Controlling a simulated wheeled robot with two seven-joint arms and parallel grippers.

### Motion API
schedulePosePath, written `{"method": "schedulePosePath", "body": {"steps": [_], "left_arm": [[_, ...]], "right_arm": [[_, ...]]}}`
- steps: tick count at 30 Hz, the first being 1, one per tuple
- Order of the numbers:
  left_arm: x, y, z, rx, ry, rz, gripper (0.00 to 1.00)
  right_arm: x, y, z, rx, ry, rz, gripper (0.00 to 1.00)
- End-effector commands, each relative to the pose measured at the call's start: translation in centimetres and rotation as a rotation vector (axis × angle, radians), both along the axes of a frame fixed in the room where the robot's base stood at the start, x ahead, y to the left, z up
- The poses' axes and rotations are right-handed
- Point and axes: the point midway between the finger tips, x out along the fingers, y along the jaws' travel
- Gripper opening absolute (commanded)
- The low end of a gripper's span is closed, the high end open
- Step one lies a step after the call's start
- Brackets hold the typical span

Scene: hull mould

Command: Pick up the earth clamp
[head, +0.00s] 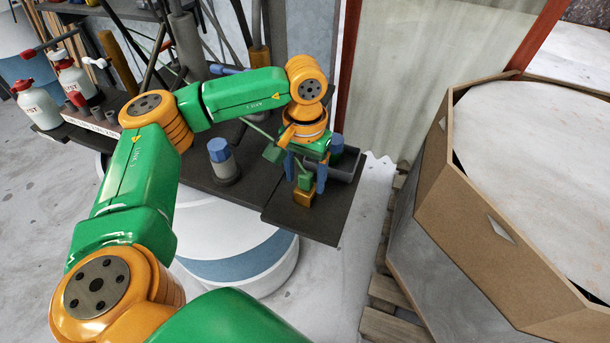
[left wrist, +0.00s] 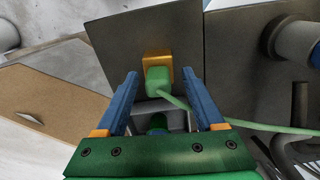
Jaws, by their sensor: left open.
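The earth clamp (head: 303,197), a brass-coloured block with a green grip and a green cable, stands on a dark plate (head: 335,220). In the left wrist view the clamp (left wrist: 157,75) is near the top centre, its cable running off to the lower right. My left gripper (head: 305,176) points down over it with its two blue fingers apart. In the left wrist view the open fingers (left wrist: 160,76) lie to either side of the green grip, with a visible gap on both sides. I cannot tell the exact height of the fingertips. My right gripper is not in view.
A grey cylinder with a blue cap (head: 222,160) stands left of my gripper. Bottles with red caps (head: 75,80) stand at far left. A large cardboard octagonal bin (head: 480,230) stands on a pallet at right.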

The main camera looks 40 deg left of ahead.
Motion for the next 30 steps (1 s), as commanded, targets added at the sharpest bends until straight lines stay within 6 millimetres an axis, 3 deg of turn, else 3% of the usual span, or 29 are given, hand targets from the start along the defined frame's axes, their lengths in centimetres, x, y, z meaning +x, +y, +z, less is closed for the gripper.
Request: {"method": "schedulePosePath", "body": {"steps": [3,11,23,29,30], "left_arm": [[0.0,0.0,0.0,0.0,0.0,0.0,0.7],[0.0,0.0,0.0,0.0,0.0,0.001,0.0],[0.1,0.0,0.3,-0.001,-0.001,0.001,0.0],[0.1,-0.1,3.2,-0.001,-0.005,0.0,0.0],[-0.1,-0.9,3.9,-0.002,-0.005,-0.005,0.0]], "right_arm": [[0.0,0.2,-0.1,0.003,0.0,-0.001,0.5],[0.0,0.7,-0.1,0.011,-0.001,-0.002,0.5],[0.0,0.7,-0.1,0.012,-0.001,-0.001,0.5],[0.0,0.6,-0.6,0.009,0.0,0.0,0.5],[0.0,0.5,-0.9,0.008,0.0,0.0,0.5]]}}
